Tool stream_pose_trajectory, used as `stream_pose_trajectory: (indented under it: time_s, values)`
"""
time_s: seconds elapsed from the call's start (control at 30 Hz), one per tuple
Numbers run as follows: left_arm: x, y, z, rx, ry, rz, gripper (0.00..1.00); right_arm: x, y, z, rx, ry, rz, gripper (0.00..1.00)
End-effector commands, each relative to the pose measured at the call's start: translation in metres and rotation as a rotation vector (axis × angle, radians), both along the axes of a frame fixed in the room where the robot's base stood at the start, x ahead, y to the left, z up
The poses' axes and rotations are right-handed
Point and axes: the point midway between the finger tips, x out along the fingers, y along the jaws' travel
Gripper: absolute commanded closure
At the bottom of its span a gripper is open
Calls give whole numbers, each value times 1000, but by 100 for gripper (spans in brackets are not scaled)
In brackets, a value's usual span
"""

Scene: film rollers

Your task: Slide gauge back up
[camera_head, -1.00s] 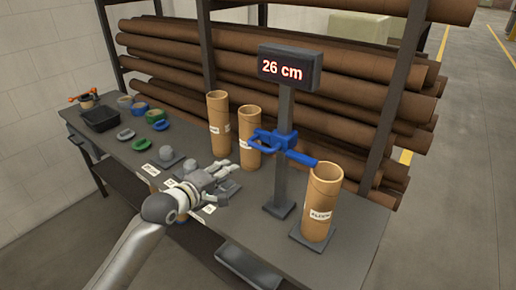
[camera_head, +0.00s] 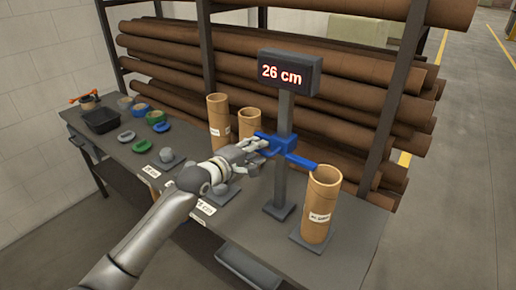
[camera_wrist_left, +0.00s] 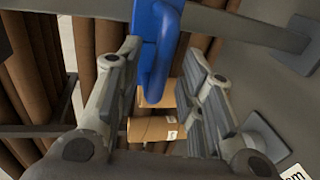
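The blue gauge slider (camera_head: 285,146) sits on the grey upright post (camera_head: 284,185), under a display (camera_head: 289,71) that reads 26 cm. Its blue arm reaches right to the rim of a cardboard tube (camera_head: 321,205) standing on a base plate. My left gripper (camera_head: 258,146) is at the slider's handle on the left side. In the left wrist view the blue handle (camera_wrist_left: 157,60) lies between the two open fingers (camera_wrist_left: 160,95), with gaps on both sides. My right gripper is out of view.
Two more cardboard tubes (camera_head: 218,120) stand behind my left gripper. Coloured rings, a black tray (camera_head: 101,121) and grey weights (camera_head: 166,155) lie on the left of the bench (camera_head: 345,240). Long brown rolls (camera_head: 340,110) fill the rack behind.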

Motion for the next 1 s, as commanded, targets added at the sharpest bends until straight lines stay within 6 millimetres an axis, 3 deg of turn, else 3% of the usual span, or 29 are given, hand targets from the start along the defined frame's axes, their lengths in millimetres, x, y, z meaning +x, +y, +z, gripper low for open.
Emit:
stream_pose_trajectory:
  time_s: [0.2,0.53,0.83,1.0]
  values:
    - [11,-8,-2,0,0,0,65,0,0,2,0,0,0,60]
    - [12,-9,-4,0,0,0,65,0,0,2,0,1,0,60]
    - [12,-9,-3,0,0,0,100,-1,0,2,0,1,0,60]
    - [12,-9,-4,0,0,0,100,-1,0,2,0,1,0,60]
